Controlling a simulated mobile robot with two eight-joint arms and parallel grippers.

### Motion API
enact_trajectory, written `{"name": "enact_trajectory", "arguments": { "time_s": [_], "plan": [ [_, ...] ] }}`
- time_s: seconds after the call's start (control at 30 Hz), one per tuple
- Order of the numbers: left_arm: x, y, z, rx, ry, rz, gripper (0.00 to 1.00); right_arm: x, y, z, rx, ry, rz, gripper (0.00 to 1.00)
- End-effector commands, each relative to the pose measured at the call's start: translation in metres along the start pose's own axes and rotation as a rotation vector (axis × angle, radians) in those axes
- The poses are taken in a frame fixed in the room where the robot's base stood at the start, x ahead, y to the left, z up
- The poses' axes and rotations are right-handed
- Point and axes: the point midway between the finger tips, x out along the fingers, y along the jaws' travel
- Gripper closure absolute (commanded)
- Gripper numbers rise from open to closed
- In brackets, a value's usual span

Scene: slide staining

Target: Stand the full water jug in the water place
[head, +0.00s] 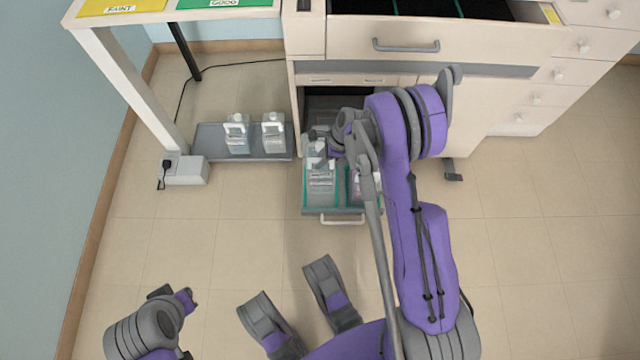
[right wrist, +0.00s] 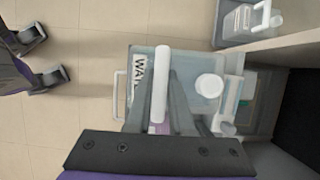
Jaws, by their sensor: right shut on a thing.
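The water jug (head: 320,180) is a clear, pale jug at the left compartment of the pulled-out drawer (head: 333,214). In the right wrist view its white cap (right wrist: 208,87) and white handle bar (right wrist: 160,80) show, with part of a "WA" label beside them. My right gripper (right wrist: 162,100) has its fingers on either side of the handle and is shut on it. I cannot tell whether the jug's base rests on the drawer floor. My left gripper (head: 184,298) is low at the left, away from the drawer; its jaws are too small to read.
A pinkish container (head: 355,184) stands in the drawer's right compartment, close to my right arm. Two similar jugs (head: 237,134) (head: 273,132) stand on a low grey shelf (head: 212,143) left of the drawer. The cabinet (head: 460,110) rises behind.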

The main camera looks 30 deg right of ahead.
Motion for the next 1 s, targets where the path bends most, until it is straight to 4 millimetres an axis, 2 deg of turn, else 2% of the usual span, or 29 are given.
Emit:
{"name": "enact_trajectory", "arguments": {
  "time_s": [0.33, 0.63, 0.83, 1.0],
  "plan": [
    [0.014, 0.0, 0.003, 0.0, -0.001, 0.0, 1.0, 0.049, 0.001, -0.021, 0.013, -0.001, -0.006, 1.0],
    [0.018, 0.0, 0.003, 0.0, -0.001, 0.0, 1.0, 0.066, 0.001, -0.028, 0.012, -0.001, -0.005, 1.0],
    [0.023, 0.0, 0.004, 0.0, 0.0, 0.0, 1.0, 0.089, 0.001, -0.037, 0.012, -0.001, -0.005, 1.0],
    [0.023, 0.0, 0.004, 0.0, 0.0, 0.0, 1.0, 0.092, 0.001, -0.039, 0.012, -0.001, -0.005, 1.0]
  ]
}}
